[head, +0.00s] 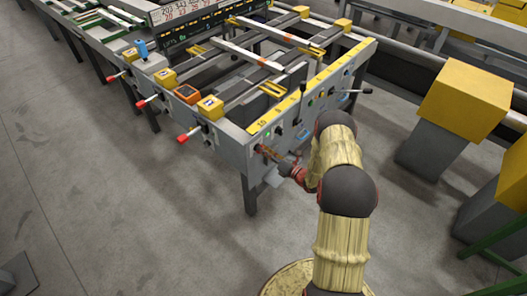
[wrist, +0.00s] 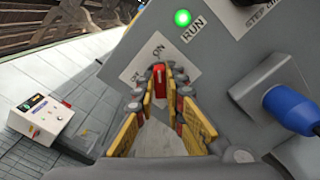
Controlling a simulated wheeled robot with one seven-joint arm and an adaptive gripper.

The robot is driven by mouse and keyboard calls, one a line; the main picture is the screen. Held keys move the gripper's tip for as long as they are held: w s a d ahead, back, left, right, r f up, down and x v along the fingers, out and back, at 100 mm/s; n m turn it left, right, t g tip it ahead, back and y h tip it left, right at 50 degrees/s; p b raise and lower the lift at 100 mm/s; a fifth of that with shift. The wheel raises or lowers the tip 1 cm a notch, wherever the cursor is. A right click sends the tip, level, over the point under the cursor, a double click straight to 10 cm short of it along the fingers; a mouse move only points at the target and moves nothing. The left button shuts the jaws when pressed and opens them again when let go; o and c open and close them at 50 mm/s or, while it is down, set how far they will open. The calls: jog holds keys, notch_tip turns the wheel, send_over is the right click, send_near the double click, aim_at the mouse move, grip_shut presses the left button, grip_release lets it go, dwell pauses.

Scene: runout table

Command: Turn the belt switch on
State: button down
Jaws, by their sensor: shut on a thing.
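The belt switch (wrist: 160,88) is a small red lever on a white label plate (wrist: 165,58) marked ON and OFF, set in a grey panel. My gripper (wrist: 162,84) has its yellow-padded fingers on either side of the lever, with the tips closed on it. The fingertips partly hide the lever, so I cannot tell its exact position. In the head view, my gripper (head: 270,154) reaches the near end of the grey panel (head: 305,110), and the switch is too small there to make out.
A green light (wrist: 182,18) beside the word RUN is lit. A blue plug-like part (wrist: 290,106) sticks out to the right of the switch. A pale control box (wrist: 45,118) stands at left. Yellow-topped blocks (head: 464,97) stand right of my arm.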

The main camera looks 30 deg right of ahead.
jog(key=c, duration=1.8)
grip_release()
jog(key=shift+c, duration=0.2)
jog(key=shift+s, duration=0.1)
jog(key=v, duration=1.1)
jog(key=shift+s+d, duration=0.15)
jog(key=shift+s, duration=0.25)
